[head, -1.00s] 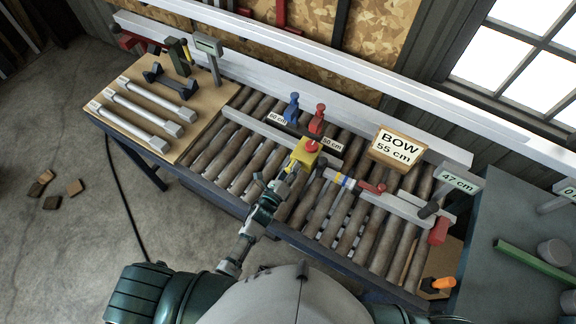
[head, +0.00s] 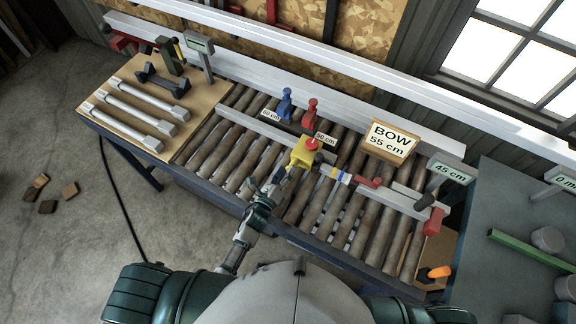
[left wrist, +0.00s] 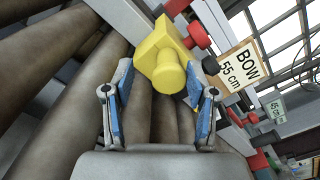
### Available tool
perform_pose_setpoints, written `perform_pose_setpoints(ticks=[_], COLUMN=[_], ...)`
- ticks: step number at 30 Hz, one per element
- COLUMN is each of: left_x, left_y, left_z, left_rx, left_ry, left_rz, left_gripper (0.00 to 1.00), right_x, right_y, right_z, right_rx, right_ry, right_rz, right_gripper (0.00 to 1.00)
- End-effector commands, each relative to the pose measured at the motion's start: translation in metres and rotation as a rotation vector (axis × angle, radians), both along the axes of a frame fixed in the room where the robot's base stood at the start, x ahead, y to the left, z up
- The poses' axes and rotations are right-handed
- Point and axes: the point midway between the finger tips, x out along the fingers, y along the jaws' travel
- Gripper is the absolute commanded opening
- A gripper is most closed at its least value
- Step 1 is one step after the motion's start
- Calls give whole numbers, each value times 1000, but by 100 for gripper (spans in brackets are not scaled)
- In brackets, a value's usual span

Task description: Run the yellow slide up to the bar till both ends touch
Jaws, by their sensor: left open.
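The yellow slide (head: 304,153), a block with a red knob on top, sits on a long grey rail (head: 262,126) over the rollers. In the left wrist view the slide (left wrist: 160,52) shows a round yellow boss facing me. My left gripper (head: 288,171) is at the slide's near side. Its blue-padded fingers (left wrist: 168,88) stand open on either side of the boss, with gaps visible. A pale bar (head: 400,200) lies to the right of the slide, by a red end block (head: 433,222). Contact at the bar's ends cannot be made out. My right gripper is not in view.
A readout (head: 452,171) says 45 cm. A sign (head: 388,141) reads BOW 55 cm. Blue (head: 285,104) and red (head: 310,116) clamps stand behind the slide. Striped bands (head: 338,174) and a red lever (head: 368,182) lie to its right. Wooden board (head: 130,70) is at left.

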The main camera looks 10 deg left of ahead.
Motion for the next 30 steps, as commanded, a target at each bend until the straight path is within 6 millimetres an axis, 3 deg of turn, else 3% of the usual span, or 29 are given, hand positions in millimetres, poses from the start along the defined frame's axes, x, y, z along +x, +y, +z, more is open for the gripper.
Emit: perform_pose_setpoints(ticks=[6, 12, 19, 30], left_x=[-48, -77, -85, -85], left_y=[12, 26, 32, 25], left_z=[-2, -2, -2, -1], left_rx=[4, 2, -4, 4], left_ry=[5, 3, 2, 1], left_rz=[1, -1, -1, -1], left_gripper=[57, 57, 57, 57], right_x=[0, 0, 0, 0], right_y=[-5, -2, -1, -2], right_z=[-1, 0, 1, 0], right_rx=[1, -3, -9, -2], right_ry=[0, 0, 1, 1], right_rz=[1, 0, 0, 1], right_gripper=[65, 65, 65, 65])
